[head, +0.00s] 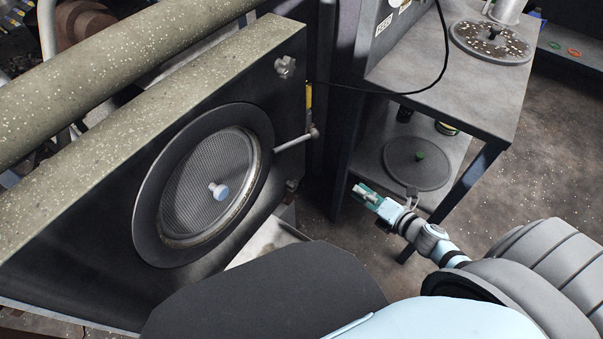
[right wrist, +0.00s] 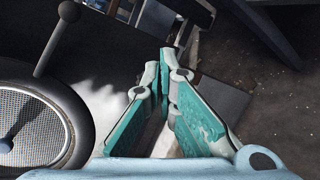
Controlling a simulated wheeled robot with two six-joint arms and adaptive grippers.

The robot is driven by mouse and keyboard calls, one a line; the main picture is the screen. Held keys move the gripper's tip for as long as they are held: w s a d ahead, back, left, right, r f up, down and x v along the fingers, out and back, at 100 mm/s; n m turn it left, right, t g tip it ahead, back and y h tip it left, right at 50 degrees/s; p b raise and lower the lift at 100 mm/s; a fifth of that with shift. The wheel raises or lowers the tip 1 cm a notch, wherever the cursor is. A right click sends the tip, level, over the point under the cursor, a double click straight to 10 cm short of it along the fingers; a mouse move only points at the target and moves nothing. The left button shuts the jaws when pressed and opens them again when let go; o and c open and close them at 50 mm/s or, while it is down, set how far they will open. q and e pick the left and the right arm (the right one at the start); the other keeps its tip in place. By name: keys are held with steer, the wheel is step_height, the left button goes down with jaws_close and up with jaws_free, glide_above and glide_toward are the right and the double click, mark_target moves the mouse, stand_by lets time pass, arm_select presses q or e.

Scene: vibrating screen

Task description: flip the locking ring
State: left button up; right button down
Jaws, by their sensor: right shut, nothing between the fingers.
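The locking ring (head: 148,205) is a wide dark ring on the black front panel, around a round mesh screen (head: 200,195) with a pale knob (head: 218,190) at its middle. A lever with a ball end (head: 314,132) sticks out to the right of the ring. The ring (right wrist: 78,115) and the lever's ball (right wrist: 69,11) also show at the left of the right wrist view. My right gripper (head: 360,192) is right of the ring and lever, apart from both. Its fingers (right wrist: 166,62) are shut with nothing between them. My left gripper is out of view.
A grey table (head: 430,75) with a lower shelf stands at the right; a dark disc with a green knob (head: 419,156) lies on the shelf. A speckled thick pipe (head: 120,55) runs above the panel.

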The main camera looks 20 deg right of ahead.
steer(key=w+a+r+n+y+b, duration=0.2)
steer(key=a+r+n+y, duration=0.5)
steer(key=n, duration=0.6)
steer(key=shift+h, duration=0.4)
steer(key=w+a, duration=0.1)
steer(key=w, duration=0.2)
steer(key=w+a+r+p, duration=0.1)
steer(key=w+a, duration=0.1)
steer(key=w, duration=0.1)
steer(key=w+a+p, duration=0.1)
steer(key=w+a, duration=0.1)
steer(key=w, duration=0.1)
steer(key=shift+w+a+r, duration=0.15)
steer(key=shift+r, duration=0.05)
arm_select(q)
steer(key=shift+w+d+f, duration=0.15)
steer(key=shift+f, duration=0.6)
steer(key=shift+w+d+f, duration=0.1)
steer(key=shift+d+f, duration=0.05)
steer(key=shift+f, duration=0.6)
arm_select(e)
steer(key=shift+w, duration=0.1)
